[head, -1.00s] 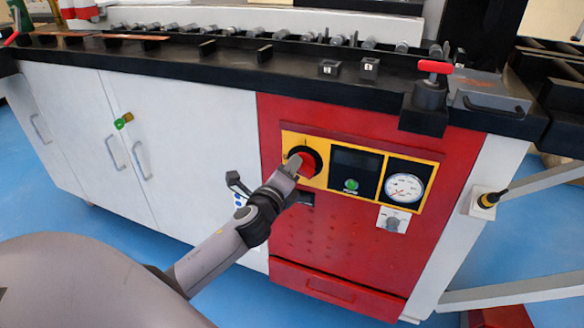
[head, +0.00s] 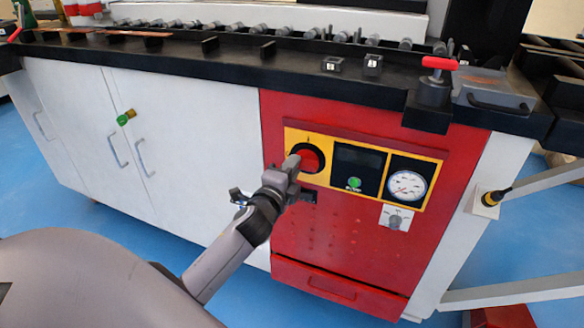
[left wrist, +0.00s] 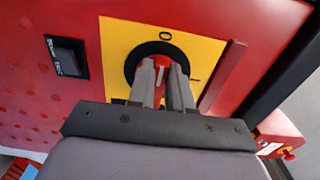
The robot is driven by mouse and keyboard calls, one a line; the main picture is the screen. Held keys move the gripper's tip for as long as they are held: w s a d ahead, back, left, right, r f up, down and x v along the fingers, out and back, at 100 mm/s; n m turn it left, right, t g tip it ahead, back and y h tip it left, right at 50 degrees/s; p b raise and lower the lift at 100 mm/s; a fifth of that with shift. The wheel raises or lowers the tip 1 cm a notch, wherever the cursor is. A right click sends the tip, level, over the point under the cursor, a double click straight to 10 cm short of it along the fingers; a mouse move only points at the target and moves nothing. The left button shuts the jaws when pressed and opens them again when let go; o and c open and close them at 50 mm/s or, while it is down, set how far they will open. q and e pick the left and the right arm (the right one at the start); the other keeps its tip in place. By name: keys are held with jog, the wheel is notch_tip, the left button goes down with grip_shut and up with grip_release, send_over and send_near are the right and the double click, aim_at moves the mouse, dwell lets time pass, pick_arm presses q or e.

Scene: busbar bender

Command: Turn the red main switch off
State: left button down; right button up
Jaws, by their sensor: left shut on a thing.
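The red main switch (head: 311,160) is a round red knob on a black ring, on a yellow plate at the left of the control strip. In the left wrist view its red handle (left wrist: 160,85) shows between my fingers. An O mark stands above the ring there and an I mark to its right. My left gripper (head: 291,163) is at the left side of the knob. It also shows in the left wrist view (left wrist: 167,68), with its fingers shut on the handle. The fingers hide part of the handle, so its exact angle is hard to read. My right gripper is not in view.
Right of the switch are a dark display with a green button (head: 354,183) and a round gauge (head: 406,187). A grey switch (head: 395,219) sits below the gauge. The black bench top (head: 240,62) overhangs the red panel, with a red-handled clamp (head: 435,80).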

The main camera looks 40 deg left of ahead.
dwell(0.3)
pick_arm(q)
jog(key=c, duration=1)
grip_release()
jog(key=shift+c, duration=0.2)
jog(key=v, duration=0.7)
jog(key=shift+p, duration=0.35)
jog(key=s+d+f+n+g+h, duration=0.7)
jog(key=s+d+f+n, duration=0.6)
jog(key=s+d+f, duration=0.4)
notch_tip(320, 180, up, 14)
jog(key=s+a+p, duration=0.1)
jog(key=a+p, duration=0.1)
jog(key=p, duration=1.5)
jog(key=shift+s+a, duration=0.2)
jog(key=shift+a, duration=0.15)
